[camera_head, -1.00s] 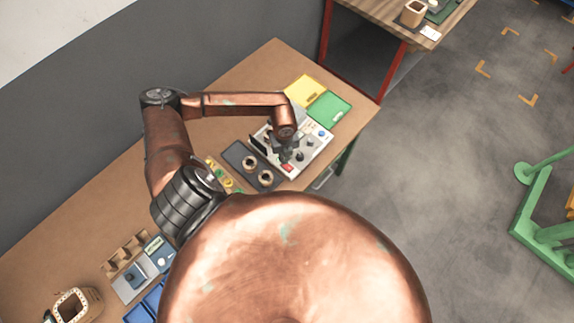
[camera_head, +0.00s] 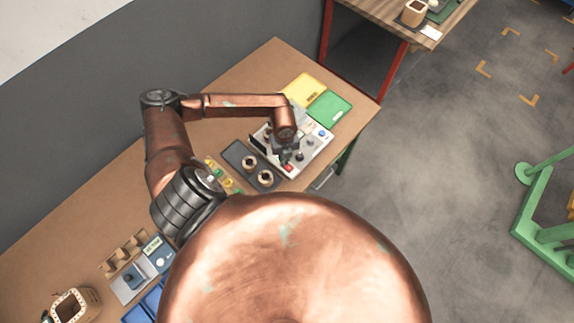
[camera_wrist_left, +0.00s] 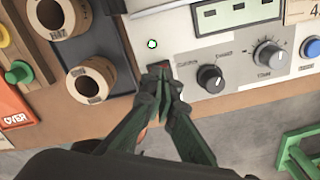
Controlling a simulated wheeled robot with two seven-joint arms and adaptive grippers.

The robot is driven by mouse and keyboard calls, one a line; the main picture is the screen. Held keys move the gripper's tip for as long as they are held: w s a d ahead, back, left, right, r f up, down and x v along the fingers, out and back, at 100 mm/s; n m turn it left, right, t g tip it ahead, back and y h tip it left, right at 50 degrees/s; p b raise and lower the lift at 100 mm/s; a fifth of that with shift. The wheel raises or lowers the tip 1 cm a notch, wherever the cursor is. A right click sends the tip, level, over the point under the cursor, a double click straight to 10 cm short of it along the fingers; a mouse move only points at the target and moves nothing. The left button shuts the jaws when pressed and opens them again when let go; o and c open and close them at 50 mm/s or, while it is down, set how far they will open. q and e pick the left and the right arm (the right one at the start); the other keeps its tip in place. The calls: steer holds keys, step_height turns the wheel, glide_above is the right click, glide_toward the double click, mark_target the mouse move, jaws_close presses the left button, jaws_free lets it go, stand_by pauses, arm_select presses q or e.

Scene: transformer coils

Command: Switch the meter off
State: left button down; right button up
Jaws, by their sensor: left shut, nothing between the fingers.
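A red switch (camera_head: 288,168) sits at the panel's near left corner. My left gripper (camera_head: 285,158) is shut and empty, pointing down at this switch. In the left wrist view its fingertips (camera_wrist_left: 160,76) cover most of the switch; whether they touch it I cannot tell. My right gripper is out of view.
A dark tray with two ring-shaped coils (camera_head: 250,162) lies just left of the meter. A yellow bin (camera_head: 303,87) and a green bin (camera_head: 329,109) lie behind it. The bench edge and floor are close on the right.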

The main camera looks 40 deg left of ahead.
arm_select(q)
steer(key=shift+f+b, duration=0.3)
steer(key=shift+f, duration=0.2)
steer(key=shift+r, duration=0.15)
steer(key=shift+r+p, duration=2.45)
steer(key=shift+r, duration=1)
steer(key=shift+f, duration=0.1)
